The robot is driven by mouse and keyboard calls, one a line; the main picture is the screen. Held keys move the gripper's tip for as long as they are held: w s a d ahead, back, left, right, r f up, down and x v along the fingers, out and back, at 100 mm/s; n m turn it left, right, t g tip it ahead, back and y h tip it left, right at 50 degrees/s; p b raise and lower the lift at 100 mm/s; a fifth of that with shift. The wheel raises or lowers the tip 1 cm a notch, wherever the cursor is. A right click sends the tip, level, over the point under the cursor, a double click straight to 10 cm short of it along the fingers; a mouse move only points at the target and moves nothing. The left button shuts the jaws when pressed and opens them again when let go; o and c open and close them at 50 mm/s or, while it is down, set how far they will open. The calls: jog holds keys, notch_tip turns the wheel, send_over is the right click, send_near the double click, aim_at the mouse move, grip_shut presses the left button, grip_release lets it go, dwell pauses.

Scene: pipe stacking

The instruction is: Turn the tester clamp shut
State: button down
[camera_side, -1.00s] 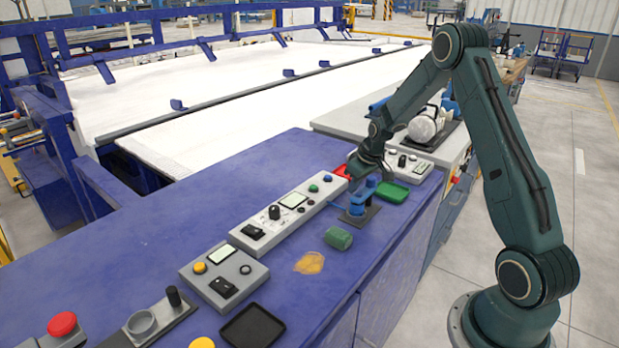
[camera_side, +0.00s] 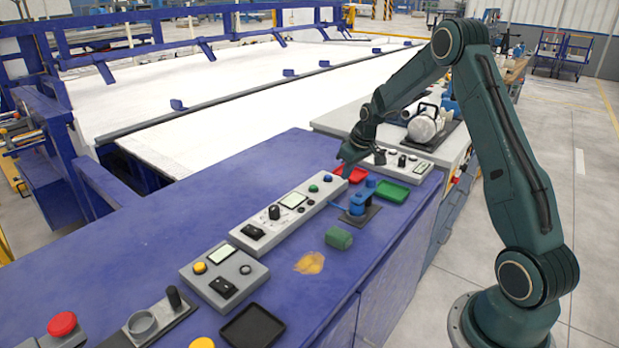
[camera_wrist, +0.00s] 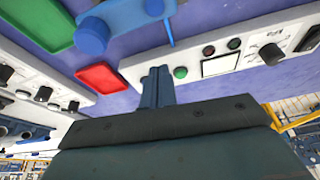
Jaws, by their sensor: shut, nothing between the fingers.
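The tester clamp (camera_side: 358,201) is a blue fixture on a dark base plate, standing on the blue bench top. A thin blue lever sticks out from it toward the long grey control panel. In the wrist view the clamp (camera_wrist: 92,36) shows at the top, partly cut off, with the thin lever (camera_wrist: 168,32) to its right. My gripper (camera_side: 346,168) is above the bench, behind the clamp and apart from it, near the red tray and panel end. In the wrist view my gripper (camera_wrist: 158,72) has its fingers together and empty.
A red tray (camera_side: 345,174) and a green tray (camera_side: 391,191) lie behind the clamp. The long control panel (camera_side: 289,211) runs to its left. A green cylinder (camera_side: 338,238) lies in front.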

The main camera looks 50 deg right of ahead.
jog(key=v, duration=0.6)
jog(key=s+a+r, duration=0.5)
jog(key=a+r, duration=0.2)
jog(key=a, duration=0.2)
jog(key=s+a+r, duration=0.6)
jog(key=a+r, duration=0.2)
jog(key=a, duration=0.1)
jog(key=s+a+t, duration=0.1)
jog(key=s+a, duration=0.3)
jog(key=s, duration=0.4)
jog(key=s+a+n, duration=0.1)
jog(key=s+a, duration=0.3)
jog(key=s, duration=0.5)
jog(key=shift+s+a+t, duration=0.15)
jog(key=shift+a+t, duration=0.25)
